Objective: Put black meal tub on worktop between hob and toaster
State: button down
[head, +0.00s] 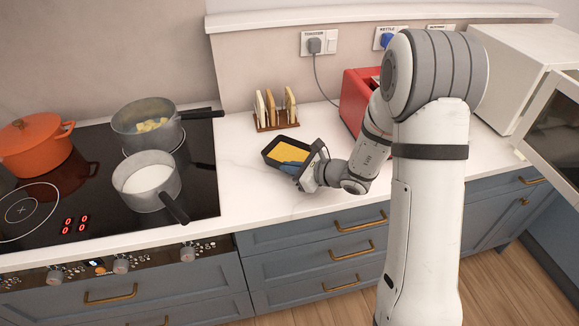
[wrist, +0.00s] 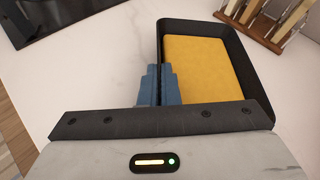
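The black meal tub (head: 268,148) with yellow food inside is over the pale worktop (head: 250,205), between the black hob (head: 204,180) and the red toaster (head: 352,100). I cannot tell whether its base touches the worktop. In the wrist view the tub (wrist: 240,65) is at the upper right, partly hidden by my gripper. My gripper (head: 293,170) is at the tub's near right side in the head view. In the wrist view its blue fingers (wrist: 159,85) are closed on either side of the tub's wall.
A wooden rack (head: 277,124) holding toast stands just behind the tub. A saucepan of white liquid (head: 146,182), another pan (head: 147,122) and an orange pot (head: 35,148) are on the hob. A microwave (head: 520,60) with its door open stands right. Worktop in front of the tub is clear.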

jog(key=shift+r, duration=0.1)
jog(key=c, duration=2.1)
grip_release()
jog(key=shift+f, duration=0.2)
jog(key=o, duration=0.4)
jog(key=shift+r, duration=0.1)
